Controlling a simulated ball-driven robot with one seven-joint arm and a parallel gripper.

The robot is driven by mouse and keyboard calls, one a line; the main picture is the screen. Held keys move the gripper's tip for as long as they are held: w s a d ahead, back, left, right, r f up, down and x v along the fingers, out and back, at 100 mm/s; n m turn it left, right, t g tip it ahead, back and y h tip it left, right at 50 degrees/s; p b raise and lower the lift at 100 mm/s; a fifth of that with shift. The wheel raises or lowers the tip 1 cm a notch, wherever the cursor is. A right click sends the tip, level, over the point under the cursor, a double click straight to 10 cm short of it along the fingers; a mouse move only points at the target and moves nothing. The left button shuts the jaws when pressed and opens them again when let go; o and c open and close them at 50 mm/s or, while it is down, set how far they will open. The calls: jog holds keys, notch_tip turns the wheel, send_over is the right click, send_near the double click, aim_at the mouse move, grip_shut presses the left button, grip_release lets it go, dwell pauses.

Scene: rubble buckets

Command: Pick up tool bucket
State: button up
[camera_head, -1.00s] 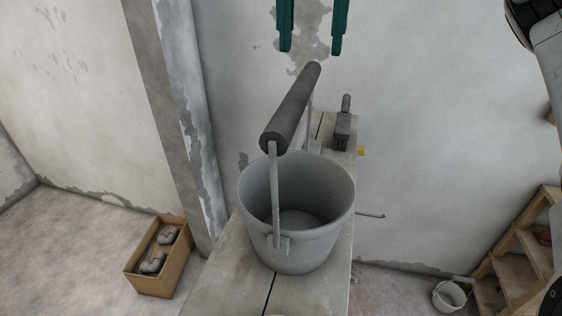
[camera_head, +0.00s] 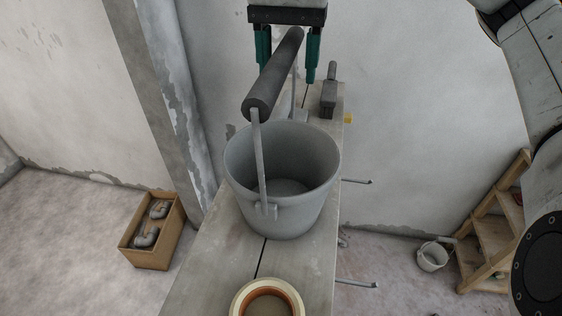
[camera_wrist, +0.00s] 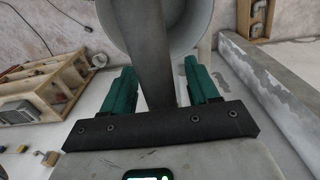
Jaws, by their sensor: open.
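The tool bucket (camera_head: 285,205) is grey and stands upright on a narrow workbench (camera_head: 195,270). Its inside looks empty. Its handle is raised, with a thick dark grip (camera_head: 274,75) on top. My gripper (camera_head: 287,78) has green fingers and is open, pointing down. In the head view its fingers show on either side of the grip's far end. In the wrist view the dark grip (camera_wrist: 150,50) runs between the open fingers (camera_wrist: 160,85), and the bucket (camera_wrist: 192,30) lies beyond. I cannot tell whether the fingers touch the grip.
A tape roll (camera_head: 267,299) lies at the bench's near end. A dark tool (camera_head: 329,95) lies behind the bucket. A cardboard box of pipe elbows (camera_head: 151,232) sits on the floor at left.

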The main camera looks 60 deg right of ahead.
jog(key=shift+f, duration=0.25)
dwell(0.5)
grip_shut()
dwell(0.4)
